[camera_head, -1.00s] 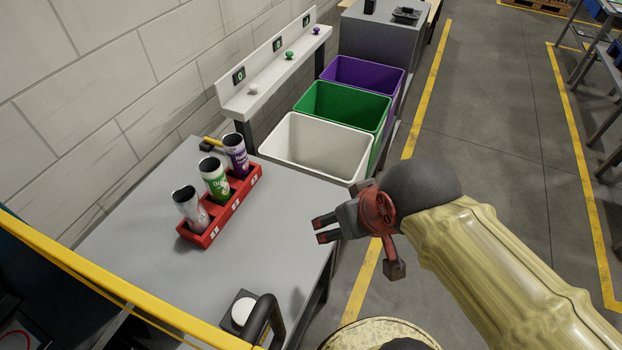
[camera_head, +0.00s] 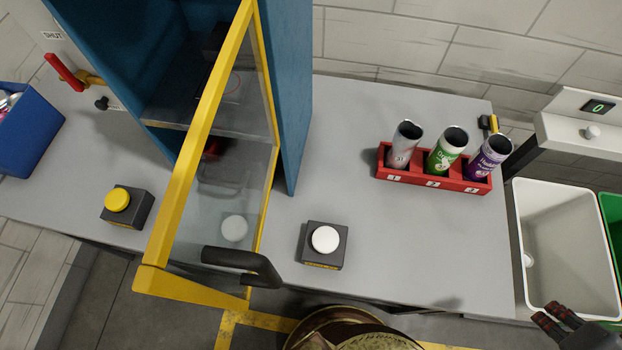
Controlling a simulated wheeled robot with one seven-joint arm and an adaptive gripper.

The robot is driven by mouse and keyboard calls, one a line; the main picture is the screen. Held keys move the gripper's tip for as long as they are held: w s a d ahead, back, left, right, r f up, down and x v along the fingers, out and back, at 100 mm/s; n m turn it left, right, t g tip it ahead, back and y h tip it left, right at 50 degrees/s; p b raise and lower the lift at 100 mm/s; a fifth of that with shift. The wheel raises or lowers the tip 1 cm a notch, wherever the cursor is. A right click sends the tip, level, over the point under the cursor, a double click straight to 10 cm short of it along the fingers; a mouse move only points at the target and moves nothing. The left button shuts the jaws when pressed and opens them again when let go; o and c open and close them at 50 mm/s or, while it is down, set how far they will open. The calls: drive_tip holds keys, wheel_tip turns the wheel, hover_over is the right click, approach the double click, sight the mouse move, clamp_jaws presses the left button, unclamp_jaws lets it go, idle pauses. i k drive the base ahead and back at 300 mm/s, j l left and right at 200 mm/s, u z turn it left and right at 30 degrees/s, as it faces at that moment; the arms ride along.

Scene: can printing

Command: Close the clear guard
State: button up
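The clear guard (camera_head: 228,185) is a see-through panel in a yellow frame. It is hinged on the blue machine cabinet (camera_head: 285,95) and stands swung open toward me, out over the table's front edge. Its black handle (camera_head: 243,264) is at the lower free end. My gripper (camera_head: 560,318) is at the bottom right corner, in front of the white bin and well to the right of the handle. Its dark fingers look apart with nothing between them. The rest of my arm is outside the picture.
A white-button box (camera_head: 325,246) sits right of the guard, and a yellow-button box (camera_head: 127,206) left of it. A red rack (camera_head: 432,182) holds three cans. A white bin (camera_head: 565,240) stands at the right. A blue crate (camera_head: 25,135) and red lever (camera_head: 64,72) are at the left.

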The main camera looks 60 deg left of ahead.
sight(150, 279)
drive_tip(key=l+u, duration=0.1)
drive_tip(key=u, duration=2.9)
drive_tip(key=l, duration=0.1)
